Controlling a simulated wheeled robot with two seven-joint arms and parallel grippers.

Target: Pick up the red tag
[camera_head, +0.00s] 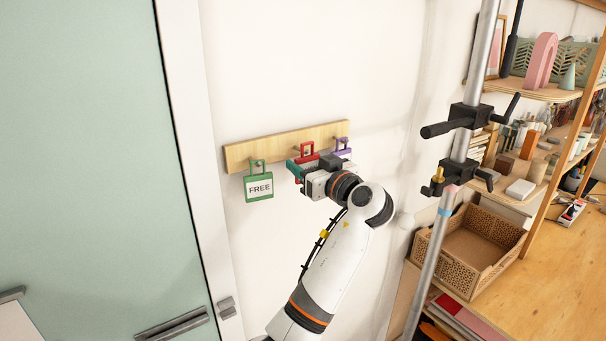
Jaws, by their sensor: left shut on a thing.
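A wooden peg board (236,157) is fixed to the white wall. The red tag (307,149) hangs at its middle; its top loop shows and the rest is mostly hidden behind my gripper. A green tag (259,188) reading "FREE" hangs to its left. A purple tag (342,146) hangs to its right, partly hidden. My left gripper (298,169) is at the red tag, in front of the board, and is shut on it. The contact itself is largely hidden by the gripper body. My right gripper is not in view.
A metal pole with black clamps (464,116) stands right of my arm. Beyond it are wooden shelves (545,92) with props and a woven basket (470,251) on a wooden top. A pale green door (85,150) is at the left. The wall around the board is bare.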

